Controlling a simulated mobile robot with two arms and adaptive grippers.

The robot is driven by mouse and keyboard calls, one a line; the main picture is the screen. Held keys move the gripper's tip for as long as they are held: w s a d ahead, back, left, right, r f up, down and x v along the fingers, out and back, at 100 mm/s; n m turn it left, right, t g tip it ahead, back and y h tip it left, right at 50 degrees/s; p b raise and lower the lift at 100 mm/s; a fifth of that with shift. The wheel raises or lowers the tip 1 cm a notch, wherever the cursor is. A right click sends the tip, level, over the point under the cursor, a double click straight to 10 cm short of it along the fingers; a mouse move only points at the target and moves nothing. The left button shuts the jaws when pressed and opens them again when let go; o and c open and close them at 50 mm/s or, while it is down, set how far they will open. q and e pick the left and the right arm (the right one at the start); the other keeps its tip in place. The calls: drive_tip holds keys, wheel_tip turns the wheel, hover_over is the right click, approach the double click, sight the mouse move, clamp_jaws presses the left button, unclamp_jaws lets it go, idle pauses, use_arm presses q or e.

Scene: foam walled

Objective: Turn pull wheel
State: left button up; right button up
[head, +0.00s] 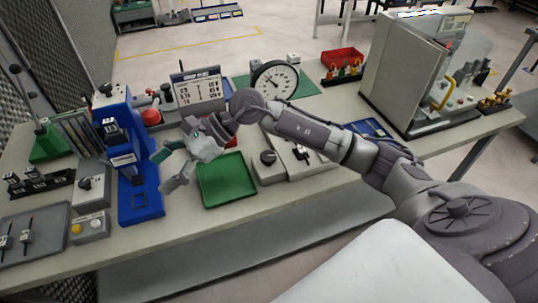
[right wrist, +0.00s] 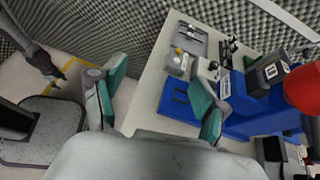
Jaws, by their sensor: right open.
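A blue machine (head: 118,115) stands upright on the bench at the left, with a blue base plate (head: 140,200) in front. A red round part (head: 151,117) shows just right of it, and a large red round part (right wrist: 303,88) shows at the right edge of the right wrist view. I cannot tell whether either is the pull wheel. My right gripper (head: 168,170) is open and empty, above the bench between the blue base plate and a green tray (head: 228,180). In the right wrist view, its teal-padded fingers (right wrist: 160,100) are wide apart. What seems my left gripper (right wrist: 58,75) is small and dark there.
Control boxes (head: 90,226) and a grey tray (head: 35,236) lie at the left front. A round dial gauge (head: 275,80), a red bin (head: 342,60) and a clear-guarded machine (head: 425,75) stand farther right. My right arm spans the bench's middle.

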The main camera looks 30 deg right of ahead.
drive_tip(key=w+d+f+n+h, duration=0.1)
drive_tip(key=d+f+h, duration=0.15)
drive_tip(key=d, duration=0.35)
drive_tip(key=w+d+f+n+h, duration=0.1)
drive_tip(key=w+d+h, duration=0.1)
drive_tip(key=d+h, duration=0.3)
wheel_tip(320, 180, up, 2)
drive_tip(key=g+h, duration=0.2)
drive_tip(key=h, duration=0.4)
hover_over(269, 155)
drive_tip(key=shift+y, duration=0.25)
wheel_tip(269, 155, down, 12)
drive_tip(key=p, duration=0.3)
drive_tip(key=shift+r, duration=0.1)
drive_tip(key=shift+f, duration=0.85)
drive_tip(key=shift+c, duration=0.4)
